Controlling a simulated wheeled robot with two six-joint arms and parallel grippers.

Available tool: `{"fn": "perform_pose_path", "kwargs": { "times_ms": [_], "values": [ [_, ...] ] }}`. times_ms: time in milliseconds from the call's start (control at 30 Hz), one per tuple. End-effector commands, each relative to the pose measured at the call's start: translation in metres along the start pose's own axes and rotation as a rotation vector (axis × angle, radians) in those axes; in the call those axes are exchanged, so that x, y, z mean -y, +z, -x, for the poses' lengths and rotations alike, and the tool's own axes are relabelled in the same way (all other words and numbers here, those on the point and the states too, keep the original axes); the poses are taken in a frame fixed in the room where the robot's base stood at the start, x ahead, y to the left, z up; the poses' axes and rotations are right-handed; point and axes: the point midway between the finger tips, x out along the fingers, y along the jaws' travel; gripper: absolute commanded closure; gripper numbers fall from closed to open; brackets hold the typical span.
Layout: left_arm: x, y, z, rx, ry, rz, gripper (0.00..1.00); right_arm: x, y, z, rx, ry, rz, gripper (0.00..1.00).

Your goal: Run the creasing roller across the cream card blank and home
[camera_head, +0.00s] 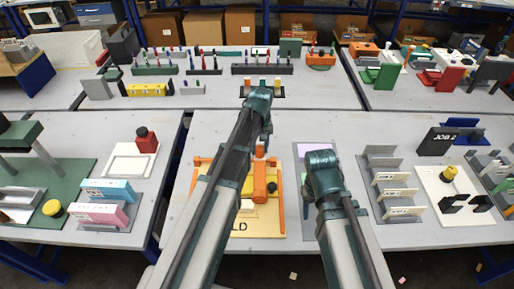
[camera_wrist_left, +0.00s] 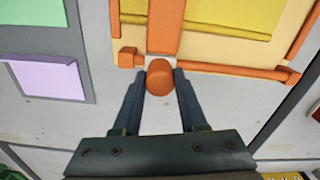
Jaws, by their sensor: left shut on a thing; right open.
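The yellow creasing board (camera_head: 262,228) with its orange frame and orange roller carriage (camera_head: 260,183) lies on the middle table, partly hidden by my left arm. My left gripper (camera_head: 259,118) is at its far edge, fingers pointing down. In the left wrist view my left gripper (camera_wrist_left: 160,88) is shut on an orange knob (camera_wrist_left: 170,80), one finger on each side. An orange beam (camera_wrist_left: 165,25) runs from near the knob across the board. I cannot clearly tell the cream card blank from the board. My right gripper (camera_head: 322,170) hangs right of the board, open, its fingertips hidden.
A lilac pad (camera_wrist_left: 47,78) and a green pad (camera_wrist_left: 40,12) lie on a grey tray beside the board. To the right is a grey rack (camera_head: 385,180) with cards. Pink and blue boxes (camera_head: 108,190) stand on the left table. Pen racks (camera_head: 262,69) stand behind.

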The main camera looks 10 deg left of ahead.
Motion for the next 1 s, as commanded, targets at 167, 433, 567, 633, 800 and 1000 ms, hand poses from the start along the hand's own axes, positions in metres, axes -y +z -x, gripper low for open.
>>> {"fn": "perform_pose_path", "kwargs": {
  "times_ms": [167,433,567,633,800,1000],
  "values": [
    [-0.005,0.001,0.0,0.002,0.009,-0.003,0.55,0.0,0.0,0.0,0.0,0.0,0.0,0.5],
    [-0.003,0.001,0.0,0.001,0.006,-0.002,0.28,0.0,0.0,0.0,0.0,0.0,0.0,0.5],
    [-0.003,0.001,0.0,0.001,0.005,-0.002,0.28,0.0,0.0,0.0,0.0,0.0,0.0,0.5],
    [-0.002,0.001,0.001,0.001,0.005,-0.002,0.28,0.0,0.0,0.001,0.0,0.0,0.0,0.5],
    [-0.002,0.0,0.007,0.001,0.004,-0.002,0.28,-0.001,0.0,0.007,0.0,0.0,0.0,0.5],
    [-0.002,0.0,0.026,0.001,0.004,-0.002,0.28,-0.003,0.002,0.026,0.0,0.0,0.0,0.5]
  ]
}}
